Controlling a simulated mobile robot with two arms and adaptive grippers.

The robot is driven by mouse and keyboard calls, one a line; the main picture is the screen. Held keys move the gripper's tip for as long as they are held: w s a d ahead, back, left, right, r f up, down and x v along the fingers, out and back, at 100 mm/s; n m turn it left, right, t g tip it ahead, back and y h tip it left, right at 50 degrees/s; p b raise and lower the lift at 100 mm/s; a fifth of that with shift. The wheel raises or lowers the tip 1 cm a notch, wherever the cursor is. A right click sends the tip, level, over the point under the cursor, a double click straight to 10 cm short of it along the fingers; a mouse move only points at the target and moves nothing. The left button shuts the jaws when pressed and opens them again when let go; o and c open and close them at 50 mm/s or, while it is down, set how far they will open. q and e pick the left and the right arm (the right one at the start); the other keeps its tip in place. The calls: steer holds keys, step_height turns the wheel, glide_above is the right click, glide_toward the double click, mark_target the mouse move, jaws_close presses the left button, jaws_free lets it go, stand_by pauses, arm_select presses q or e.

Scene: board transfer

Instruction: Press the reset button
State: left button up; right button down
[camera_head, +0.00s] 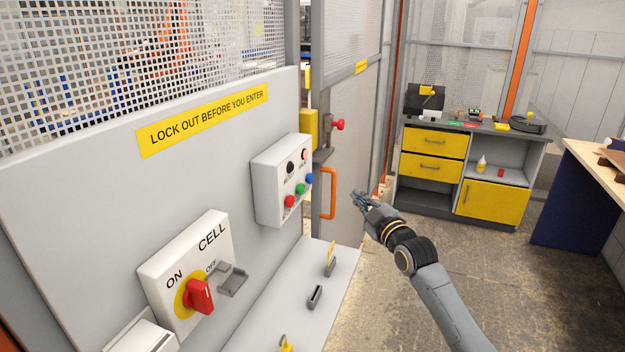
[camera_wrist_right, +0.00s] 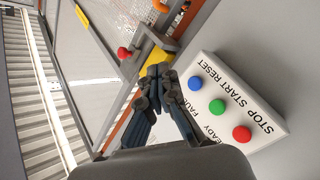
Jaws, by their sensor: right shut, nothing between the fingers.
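The white button box (camera_head: 270,185) is fixed to the grey panel. Its blue button (camera_head: 309,179) is at the right end of a row with a green button (camera_head: 300,188) and a red button (camera_head: 289,201). In the right wrist view, the blue button (camera_wrist_right: 194,83) lines up with the word RESET. The green button (camera_wrist_right: 217,106) and red button (camera_wrist_right: 242,134) line up with START and STOP. My right gripper (camera_head: 359,198) is shut and empty, to the right of the box and apart from the buttons. Its fingers also show in the wrist view (camera_wrist_right: 158,76). My left gripper is out of view.
An orange door handle (camera_head: 334,194) and a red knob (camera_head: 338,125) stand out beyond the box. A red rotary switch (camera_head: 199,296) is at lower left. A ledge (camera_head: 290,318) with small items juts out below. Open floor (camera_head: 460,260) lies to the right.

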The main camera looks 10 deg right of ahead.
mark_target(310, 178)
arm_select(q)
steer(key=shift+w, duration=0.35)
arm_select(e)
step_height(310, 178, up, 2)
steer(key=shift+s+r, duration=0.1)
steer(key=shift+r, duration=0.15)
steer(key=shift+a, duration=0.15)
arm_select(q)
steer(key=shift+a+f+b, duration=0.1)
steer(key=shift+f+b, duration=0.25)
steer(key=shift+b, duration=0.05)
arm_select(e)
steer(key=w+a, duration=0.5)
steer(key=a, duration=0.2)
steer(key=shift+a, duration=0.1)
stand_by(0.8)
steer(key=shift+w+a, duration=0.25)
steer(key=shift+a, duration=0.05)
